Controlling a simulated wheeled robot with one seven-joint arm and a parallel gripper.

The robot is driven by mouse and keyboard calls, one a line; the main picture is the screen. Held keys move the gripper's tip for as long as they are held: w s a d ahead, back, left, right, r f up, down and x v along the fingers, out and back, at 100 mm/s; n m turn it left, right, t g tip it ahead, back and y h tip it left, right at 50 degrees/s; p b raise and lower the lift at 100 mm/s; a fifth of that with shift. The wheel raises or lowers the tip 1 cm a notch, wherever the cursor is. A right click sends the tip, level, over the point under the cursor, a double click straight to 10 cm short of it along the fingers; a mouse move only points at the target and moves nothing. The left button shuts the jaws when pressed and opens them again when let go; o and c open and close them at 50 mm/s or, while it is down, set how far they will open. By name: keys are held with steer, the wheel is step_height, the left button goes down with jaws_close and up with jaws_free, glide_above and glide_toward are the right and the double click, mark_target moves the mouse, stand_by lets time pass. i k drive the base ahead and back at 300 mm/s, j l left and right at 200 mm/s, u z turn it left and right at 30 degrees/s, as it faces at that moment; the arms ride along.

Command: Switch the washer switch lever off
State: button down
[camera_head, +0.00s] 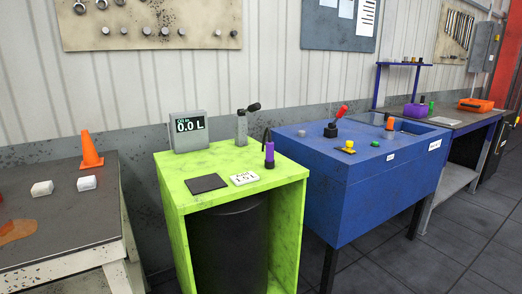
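A lever with a red handle (341,112) stands on a black base (330,131) on top of the blue cabinet (350,180), which looks like the washer. The red handle tilts up and to the right. I cannot tell from this view whether that position is on or off. A second lever with a black knob (254,106) stands on a grey post at the back of the green stand (184,232). My gripper is not in view.
The blue top also carries a yellow part (348,147), a green knob (389,135) and an orange-topped part (390,123). The green stand holds a display reading 0.0 L (189,130) and a purple-handled tool (269,153). Grey floor (450,255) is clear at front right.

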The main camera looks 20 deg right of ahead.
mark_target(344, 109)
steer(key=i+z, duration=0.2)
steer(key=i, duration=0.4)
steer(key=i+z, duration=0.25)
steer(key=i, duration=0.3)
steer(key=i+j+z, duration=0.2)
steer(key=i, duration=0.35)
